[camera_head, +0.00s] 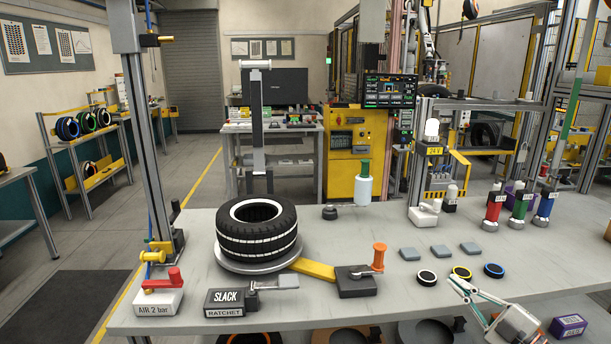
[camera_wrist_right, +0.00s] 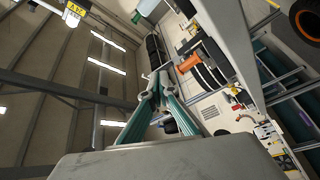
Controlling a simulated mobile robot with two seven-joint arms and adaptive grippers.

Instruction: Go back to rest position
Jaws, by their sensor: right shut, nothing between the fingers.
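My right gripper (camera_head: 462,288) is at the lower right of the head view, over the front edge of the grey workbench (camera_head: 370,235). Its fingers are closed with nothing between them. The closed fingers also show in the middle of the right wrist view (camera_wrist_right: 158,85). A black tyre with white bands (camera_head: 257,240) lies flat on a round plate at the left of the bench. A yellow arm (camera_head: 312,268) runs from the plate to a dark block with an orange handle (camera_head: 379,256). My left gripper is not in view.
Small rings (camera_head: 427,278) and grey pads (camera_head: 441,250) lie near the right gripper. Red, green and blue bottles (camera_head: 494,207) stand at the right. The SLACK RATCHET box (camera_head: 231,302) and the red-levered air valve (camera_head: 158,300) sit at the front left. A purple box (camera_head: 568,327) is at the lower right.

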